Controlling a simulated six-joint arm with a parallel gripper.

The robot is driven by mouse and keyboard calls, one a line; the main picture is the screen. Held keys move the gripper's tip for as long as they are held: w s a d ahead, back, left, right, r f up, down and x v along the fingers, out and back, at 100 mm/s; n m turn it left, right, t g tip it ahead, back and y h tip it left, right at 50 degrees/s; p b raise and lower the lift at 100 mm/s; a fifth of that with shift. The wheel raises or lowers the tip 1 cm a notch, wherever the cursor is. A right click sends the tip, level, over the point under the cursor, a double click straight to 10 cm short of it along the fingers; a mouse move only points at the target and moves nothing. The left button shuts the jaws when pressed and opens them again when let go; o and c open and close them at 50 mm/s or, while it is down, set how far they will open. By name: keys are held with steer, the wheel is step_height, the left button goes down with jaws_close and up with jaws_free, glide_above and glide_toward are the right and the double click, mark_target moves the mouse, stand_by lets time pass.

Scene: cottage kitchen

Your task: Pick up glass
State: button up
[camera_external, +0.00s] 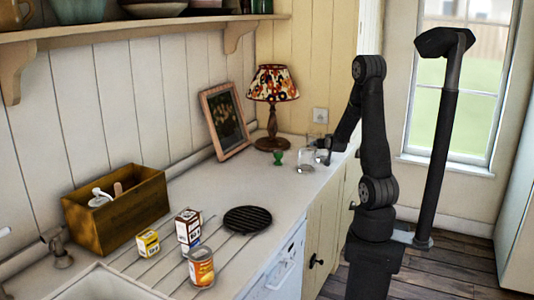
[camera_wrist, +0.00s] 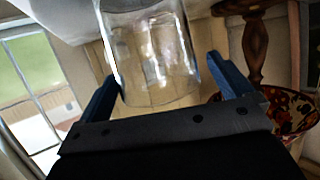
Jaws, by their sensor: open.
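A clear glass (camera_external: 305,160) sits on the white countertop near the lamp, small and faint in the external view. In the wrist view the glass (camera_wrist: 152,55) is large and lies between my two blue fingers, one on each side. The picture there is turned over, with the lamp upside down. My gripper (camera_wrist: 163,70) is open around the glass; in the external view my gripper (camera_external: 322,151) is low beside it. I cannot tell whether either finger touches the glass.
A patterned lamp (camera_external: 272,85), a picture frame (camera_external: 225,120) and a small green cup (camera_external: 277,158) stand behind and left of the glass. A black trivet (camera_external: 247,219), a can (camera_external: 201,267), small boxes (camera_external: 188,229) and a wooden crate (camera_external: 120,215) are nearer the sink.

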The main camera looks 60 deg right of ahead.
steer(key=shift+c, duration=0.3)
steer(key=c, duration=1.5)
steer(key=shift+r, duration=0.1)
steer(key=shift+r, duration=0.9)
steer(key=s+d+r, duration=0.2)
steer(key=s+r, duration=0.7)
steer(key=s, duration=0.2)
steer(key=shift+s, duration=0.25)
